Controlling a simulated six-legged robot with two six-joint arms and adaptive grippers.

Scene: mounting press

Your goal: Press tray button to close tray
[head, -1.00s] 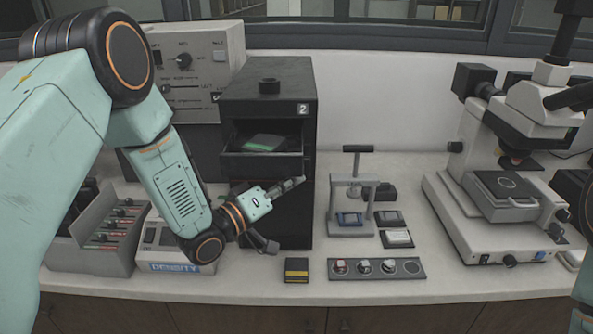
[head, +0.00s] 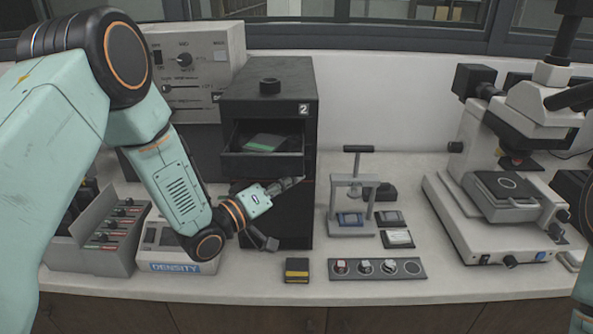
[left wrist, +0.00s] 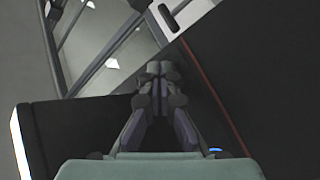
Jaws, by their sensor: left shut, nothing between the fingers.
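The black tower unit (head: 268,98), marked 2, stands at the back of the bench. Its tray (head: 262,166) is slid out and holds a flat dark piece with a green edge (head: 262,144). My left gripper (head: 299,180) is shut and empty, just below the tray in front of the tower's dark lower face. In the left wrist view its fingertips (left wrist: 160,68) are together against a dark background with a red line; contact cannot be told. A small blue-lit spot (left wrist: 215,150) shows beside the fingers. I cannot make out a tray button in the head view. My right gripper is not in view.
A DENSITY device (head: 175,252) and a grey slide rack (head: 95,245) stand left. A small black-and-yellow box (head: 297,270) lies in front. A small press stand (head: 351,205), a strip of round pieces (head: 376,270) and a microscope (head: 500,220) are to the right.

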